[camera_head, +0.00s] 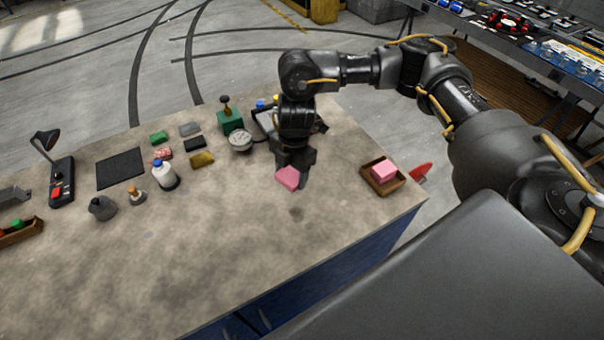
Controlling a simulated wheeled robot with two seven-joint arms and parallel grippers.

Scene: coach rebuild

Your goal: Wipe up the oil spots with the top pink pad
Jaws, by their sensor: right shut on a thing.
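My right gripper (292,170) comes down over the bench and is shut on a pink pad (288,178). The pad is tilted, and I cannot tell whether it touches the bench top. A dark oil spot (296,213) lies on the bench just in front of the pad. Another pink pad (383,171) sits in a small brown tray (396,184) to the right, near the bench corner. Other faint dark patches on the mottled bench top are hard to tell from its stains. My left gripper is not in view.
A pressure gauge (240,140) and a green device (230,121) stand left of my gripper. A white bottle with a blue cap (165,175), a grey flask (102,208), a black mat (120,168) and several small blocks lie further left. The front of the bench (200,270) is clear.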

